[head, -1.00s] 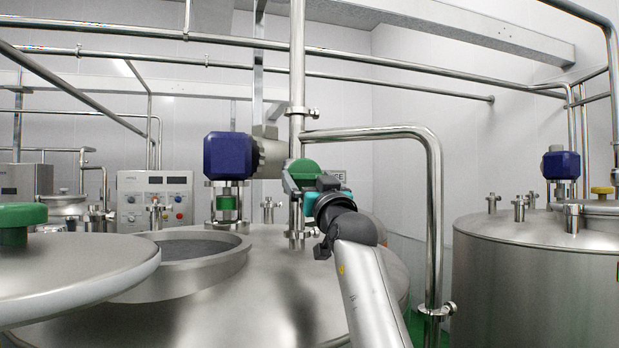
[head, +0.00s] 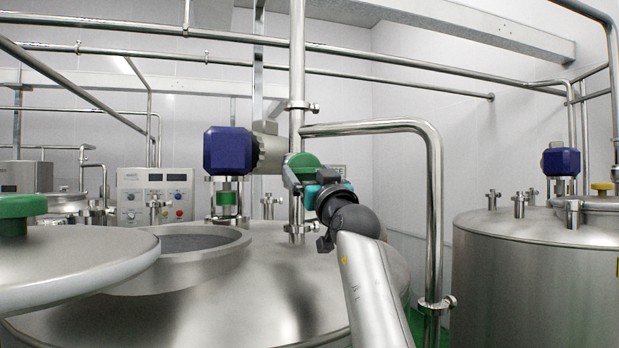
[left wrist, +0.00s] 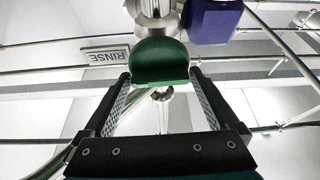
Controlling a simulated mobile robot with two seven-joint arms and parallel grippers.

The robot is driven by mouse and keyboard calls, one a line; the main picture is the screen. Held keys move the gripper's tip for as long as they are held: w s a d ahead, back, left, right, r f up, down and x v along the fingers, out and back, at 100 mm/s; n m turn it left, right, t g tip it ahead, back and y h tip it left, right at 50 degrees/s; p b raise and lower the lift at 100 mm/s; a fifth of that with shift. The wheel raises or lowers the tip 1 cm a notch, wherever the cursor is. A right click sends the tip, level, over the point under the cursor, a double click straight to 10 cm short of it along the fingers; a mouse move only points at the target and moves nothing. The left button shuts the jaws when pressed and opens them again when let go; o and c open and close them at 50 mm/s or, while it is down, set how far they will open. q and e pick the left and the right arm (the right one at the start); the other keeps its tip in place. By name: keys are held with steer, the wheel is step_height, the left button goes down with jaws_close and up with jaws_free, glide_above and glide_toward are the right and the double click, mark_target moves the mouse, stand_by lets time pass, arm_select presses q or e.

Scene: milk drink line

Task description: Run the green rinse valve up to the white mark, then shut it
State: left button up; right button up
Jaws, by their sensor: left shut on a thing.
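The green rinse valve handle (head: 303,161) sits on the vertical steel pipe above the tank, beside the blue motor. It also shows in the left wrist view (left wrist: 160,62), close up between the fingers. My left gripper (head: 291,175) is shut on the handle, with one finger on each side in the left wrist view (left wrist: 160,76). The tank (head: 250,275) has an open round hatch (head: 190,238) with a grey inside. I cannot make out a white mark in either view. My right gripper is not in view.
A RINSE sign (left wrist: 105,57) is upside down in the left wrist view. A blue motor (head: 228,151) is left of the valve, and a bent steel pipe (head: 434,210) is to the right. A lid with a green knob (head: 20,206) fills the near left. A control panel (head: 155,196) stands behind.

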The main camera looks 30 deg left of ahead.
arm_select(q)
steer(key=n+b, duration=0.1)
steer(key=n, duration=0.1)
steer(key=n+g+y+b, duration=0.1)
steer(key=n+b, duration=0.1)
steer(key=shift+g, duration=0.3)
steer(key=shift+n+g, duration=0.4)
steer(key=shift+n, duration=0.3)
steer(key=n+g, duration=0.1)
steer(key=n, duration=0.1)
steer(key=n+g+p, duration=0.1)
steer(key=n, duration=0.1)
steer(key=shift+w+r+n+y, duration=0.1)
steer(key=shift+r+n+y, duration=0.1)
steer(key=shift+n+y, duration=0.15)
steer(key=shift+d+n+g+p, duration=0.1)
steer(key=shift+n+g+p, duration=1.05)
steer(key=shift+n, duration=1)
steer(key=shift+f, duration=0.1)
steer(key=o, duration=1)
